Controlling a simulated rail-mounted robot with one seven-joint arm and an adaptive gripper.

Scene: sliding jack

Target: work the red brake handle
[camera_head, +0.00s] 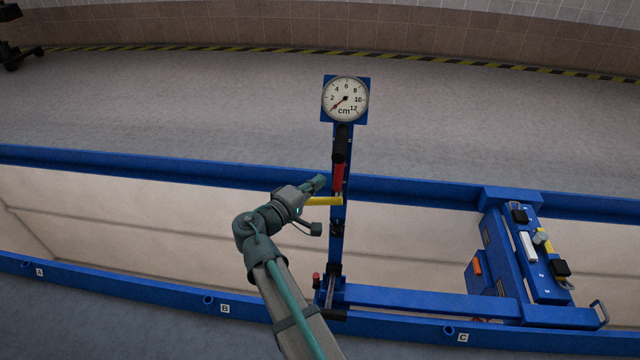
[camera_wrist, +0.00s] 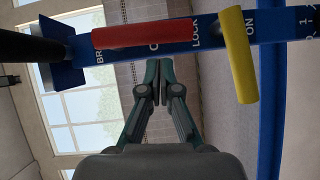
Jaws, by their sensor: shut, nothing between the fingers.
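The red brake handle (camera_head: 338,177) is upright on the blue post below the round gauge. In the wrist view the red handle (camera_wrist: 145,33) lies across the top, along a blue bar with partly hidden white lettering. My gripper (camera_head: 320,182) is just left of the red handle in the head view. In the wrist view my gripper (camera_wrist: 160,75) has its fingertips together and empty. They point toward the bar, with a small visible gap below the red handle. I cannot tell the depth between them.
A yellow lever (camera_wrist: 238,55) stands right of my fingertips; in the head view this yellow lever (camera_head: 323,201) sticks out below the red handle. The gauge (camera_head: 345,100) tops the post. Blue rails (camera_head: 420,188) border the pit. A blue control unit (camera_head: 525,250) stands right.

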